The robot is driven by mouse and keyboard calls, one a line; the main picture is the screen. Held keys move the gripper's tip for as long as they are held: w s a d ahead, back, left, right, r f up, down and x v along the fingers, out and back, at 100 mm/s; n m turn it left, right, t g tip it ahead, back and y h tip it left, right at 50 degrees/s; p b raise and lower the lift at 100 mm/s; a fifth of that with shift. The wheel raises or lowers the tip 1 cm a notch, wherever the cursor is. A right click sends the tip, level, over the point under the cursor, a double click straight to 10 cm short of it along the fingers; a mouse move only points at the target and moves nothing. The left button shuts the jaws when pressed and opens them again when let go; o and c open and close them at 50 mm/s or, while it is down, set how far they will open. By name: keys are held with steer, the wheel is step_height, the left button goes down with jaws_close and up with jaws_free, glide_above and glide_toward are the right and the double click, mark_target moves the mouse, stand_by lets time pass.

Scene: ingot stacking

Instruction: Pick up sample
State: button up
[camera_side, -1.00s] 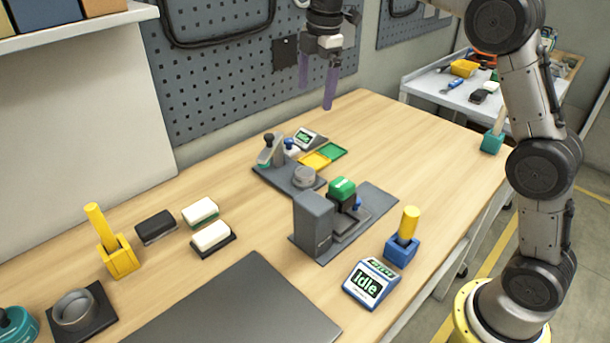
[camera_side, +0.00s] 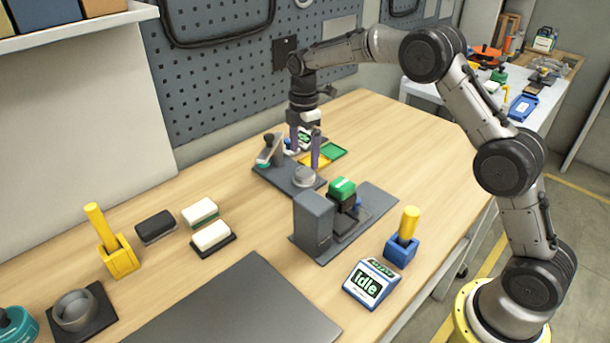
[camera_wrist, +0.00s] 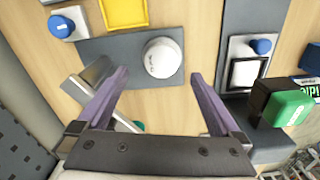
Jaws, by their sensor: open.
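No object here is marked as the sample. A round silver-grey piece (camera_side: 305,177) sits on a dark grey plate (camera_side: 275,178); it also shows in the wrist view as a pale disc (camera_wrist: 162,58). My gripper (camera_side: 304,158) points down above this piece, purple fingers apart and nothing between them in the side view. In the wrist view my gripper (camera_wrist: 158,77) is open, with the disc just past the fingertips, apart from them. A green-topped block (camera_side: 341,188) stands on the dark machine to the right, also in the wrist view (camera_wrist: 289,107).
A tilted grey lever part (camera_side: 269,150) stands left of the fingers. The dark machine (camera_side: 313,222) and an "Idle" display (camera_side: 371,283) stand nearer the front.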

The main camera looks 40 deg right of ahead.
mark_target(304, 172)
steer(key=shift+s+a+f, duration=0.1)
steer(key=shift+f, duration=2.55)
steer(key=shift+r, duration=0.1)
jaws_close()
